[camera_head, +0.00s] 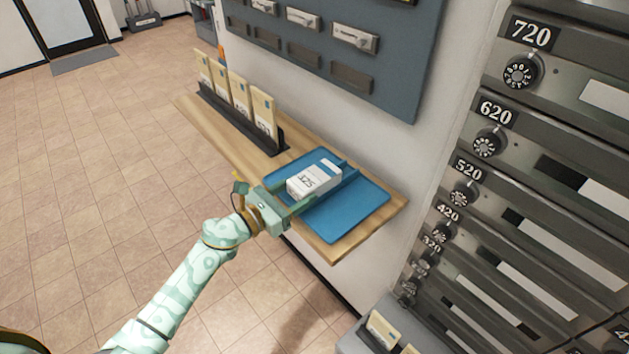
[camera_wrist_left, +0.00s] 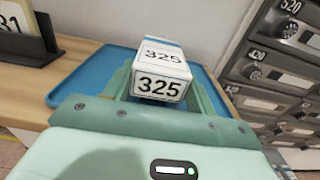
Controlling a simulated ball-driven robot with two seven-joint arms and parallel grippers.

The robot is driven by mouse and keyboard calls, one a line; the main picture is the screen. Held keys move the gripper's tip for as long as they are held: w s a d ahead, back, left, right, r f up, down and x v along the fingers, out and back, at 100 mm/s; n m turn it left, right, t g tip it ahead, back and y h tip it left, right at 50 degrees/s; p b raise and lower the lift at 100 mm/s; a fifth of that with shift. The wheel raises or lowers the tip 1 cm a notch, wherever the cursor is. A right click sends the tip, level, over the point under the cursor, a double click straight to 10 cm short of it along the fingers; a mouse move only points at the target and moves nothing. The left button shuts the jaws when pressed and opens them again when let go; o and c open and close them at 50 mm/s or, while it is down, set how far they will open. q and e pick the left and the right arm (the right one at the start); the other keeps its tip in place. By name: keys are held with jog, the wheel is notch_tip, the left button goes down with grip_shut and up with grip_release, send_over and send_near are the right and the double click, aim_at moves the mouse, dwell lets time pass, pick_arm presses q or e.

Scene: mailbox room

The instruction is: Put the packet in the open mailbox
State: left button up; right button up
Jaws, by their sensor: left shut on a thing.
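The packet (camera_head: 315,178) is a small white box marked 325 with a blue stripe. It is at the blue tray (camera_head: 352,220) on the wooden shelf; I cannot tell whether it touches the tray. My left gripper (camera_head: 318,186) comes in from the left, with its fingers on both sides of the packet, shut on it. In the left wrist view the packet (camera_wrist_left: 162,72) sits between the green fingers, its 325 end facing the camera. The mailbox wall (camera_head: 520,180) stands at the right, with numbered dials; I cannot make out an open mailbox. My right gripper is not in view.
A dark rack (camera_head: 238,121) with several upright envelopes stands on the shelf (camera_head: 340,248), left of the tray. A grey-blue panel (camera_head: 400,70) with small holders hangs on the wall above. A grey bin (camera_head: 352,340) with envelopes is at the bottom. The tiled floor at left is clear.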

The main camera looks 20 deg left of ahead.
pick_arm(q)
jog(key=shift+r, duration=0.1)
jog(key=shift+r+p, duration=1.6)
jog(key=shift+r, duration=0.35)
jog(key=b+v, duration=0.1)
jog(key=v, duration=0.7)
